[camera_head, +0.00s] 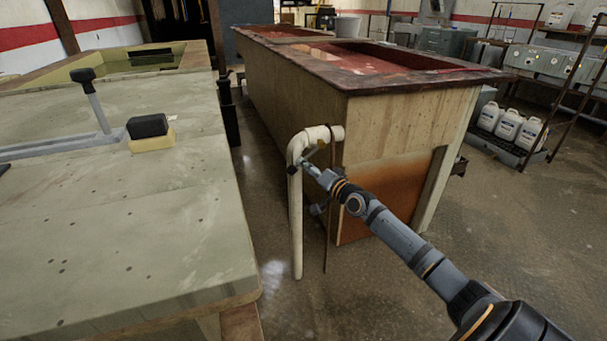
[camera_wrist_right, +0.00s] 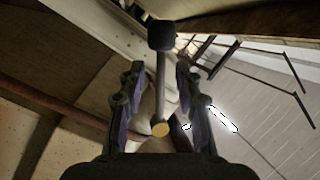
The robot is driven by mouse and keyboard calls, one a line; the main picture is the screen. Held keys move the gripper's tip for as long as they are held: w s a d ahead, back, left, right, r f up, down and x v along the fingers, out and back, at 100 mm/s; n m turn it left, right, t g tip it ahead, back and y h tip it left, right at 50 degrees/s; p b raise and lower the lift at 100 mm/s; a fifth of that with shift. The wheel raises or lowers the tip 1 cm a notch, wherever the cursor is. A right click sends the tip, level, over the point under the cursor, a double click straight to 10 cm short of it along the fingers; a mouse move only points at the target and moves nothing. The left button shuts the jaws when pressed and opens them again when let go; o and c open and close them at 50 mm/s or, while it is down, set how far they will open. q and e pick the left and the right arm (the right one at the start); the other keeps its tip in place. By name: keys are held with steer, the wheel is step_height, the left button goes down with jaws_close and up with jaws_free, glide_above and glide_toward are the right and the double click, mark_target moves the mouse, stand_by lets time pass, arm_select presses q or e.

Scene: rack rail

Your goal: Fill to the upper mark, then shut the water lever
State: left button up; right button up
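The water lever (camera_wrist_right: 160,82) is a grey rod with a black knob and a brass-coloured end. In the right wrist view it stands between the spread fingers of my right gripper (camera_wrist_right: 158,100), with a gap on each side. In the head view my right gripper (camera_head: 309,167) is beside the white bent pipe (camera_head: 296,215) at the tank's near end. A small dark knob (camera_head: 291,170) shows there. The long wooden tank (camera_head: 300,90) has a dark red rim and a reddish inside. I cannot make out an upper mark or the water level. My left gripper is not in view.
A pale worn table (camera_head: 130,230) fills the left. On it are a grey handle (camera_head: 95,100) with a black knob and a black block on a yellow base (camera_head: 150,133). A thin rusty rod (camera_head: 330,230) stands by the pipe. White jugs (camera_head: 507,125) stand at right.

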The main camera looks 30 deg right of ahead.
steer(key=shift+w+a, duration=0.15)
steer(key=shift+w, duration=0.75)
steer(key=shift+c, duration=0.4)
jaws_close()
